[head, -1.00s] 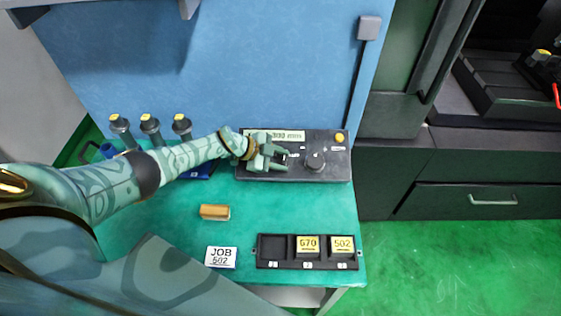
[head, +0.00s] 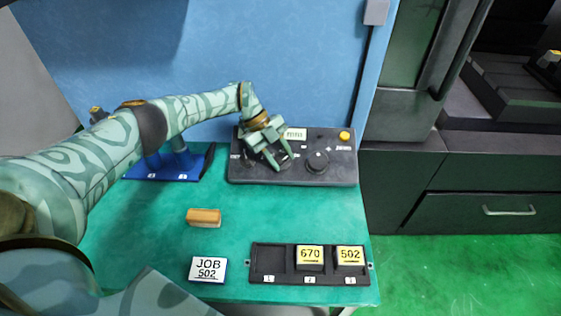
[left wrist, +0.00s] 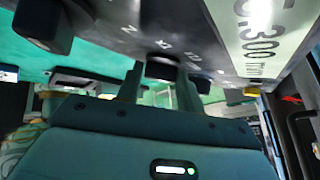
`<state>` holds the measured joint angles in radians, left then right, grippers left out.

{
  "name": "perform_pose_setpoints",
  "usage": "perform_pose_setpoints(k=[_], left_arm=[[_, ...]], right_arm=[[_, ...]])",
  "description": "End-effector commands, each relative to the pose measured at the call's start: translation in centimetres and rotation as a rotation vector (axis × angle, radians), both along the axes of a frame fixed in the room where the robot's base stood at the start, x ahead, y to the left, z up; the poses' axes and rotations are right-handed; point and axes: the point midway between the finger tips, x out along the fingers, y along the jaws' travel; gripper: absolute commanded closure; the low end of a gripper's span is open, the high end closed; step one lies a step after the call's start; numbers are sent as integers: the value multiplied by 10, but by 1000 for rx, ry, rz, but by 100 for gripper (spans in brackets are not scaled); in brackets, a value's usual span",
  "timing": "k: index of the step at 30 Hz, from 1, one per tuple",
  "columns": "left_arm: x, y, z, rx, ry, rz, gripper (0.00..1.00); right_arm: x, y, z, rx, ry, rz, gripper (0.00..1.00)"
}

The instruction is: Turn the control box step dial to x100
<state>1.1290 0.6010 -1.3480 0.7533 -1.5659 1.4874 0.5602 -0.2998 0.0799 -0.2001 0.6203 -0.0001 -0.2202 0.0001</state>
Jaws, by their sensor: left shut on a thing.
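The dark control box (head: 342,174) stands at the back of the green bench against the blue panel. It has a pale display (head: 296,134), a yellow button (head: 345,136) and a round black dial (head: 317,160) on the right, clear of my gripper. The second dial (left wrist: 45,22) shows at upper left. I cannot read either dial's setting. My right gripper is not in view.
A blue rack (head: 160,172) lies left of the box, partly behind my left arm. A tan block (head: 203,217), a JOB 502 card (head: 207,269) and a black tray (head: 258,283) holding blocks marked 670 and 502 are in front.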

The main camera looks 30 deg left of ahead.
Motion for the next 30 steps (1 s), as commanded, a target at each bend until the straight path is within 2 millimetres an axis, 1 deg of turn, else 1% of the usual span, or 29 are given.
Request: perform_pose_setpoints(k=[1,6,19,20,21,22,30], left_arm=[[0,-1,-4,8,4,-16,86],[-1,-1,-3,17,11,-41,86],[-1,0,-2,20,11,-49,86],[-1,0,-2,20,11,-49,58],[-1,0,-2,20,11,-49,46],[-1,0,-2,20,11,-49,44],[0,0,0,19,9,-46,44]], right_arm=[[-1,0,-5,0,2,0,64],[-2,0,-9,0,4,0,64],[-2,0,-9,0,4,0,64],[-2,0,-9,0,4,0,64],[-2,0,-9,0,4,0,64],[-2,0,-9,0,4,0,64],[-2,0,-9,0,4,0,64]])
